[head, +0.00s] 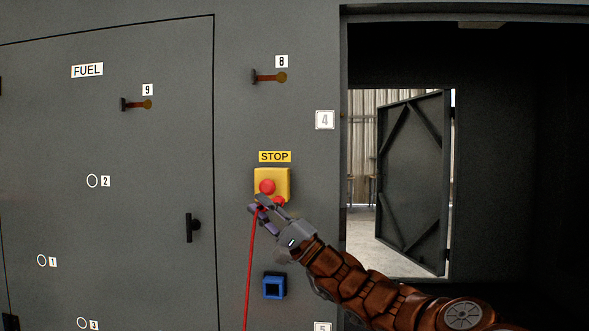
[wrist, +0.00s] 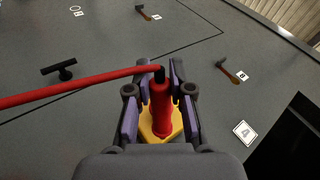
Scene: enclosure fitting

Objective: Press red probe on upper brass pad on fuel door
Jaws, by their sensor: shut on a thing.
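My gripper (head: 257,208) is shut on the red probe (wrist: 160,108), which stands between the fingers in the wrist view with its dark end upward. A red cable (head: 250,270) runs from it, hanging down in the head view. The grey fuel door (head: 70,130) is at the left, marked FUEL. Near label 9 on it is a dark-headed bar with a brass-coloured round end (head: 147,104); I cannot tell if this is the upper brass pad. White rings (head: 92,181) are by labels 1, 2 and 3. My gripper is right of the door, in front of the yellow STOP box.
A similar bar (head: 268,77) is by label 8. A black door handle (head: 191,228) sticks out. A blue box (head: 274,286) is below. An open doorway is at the right.

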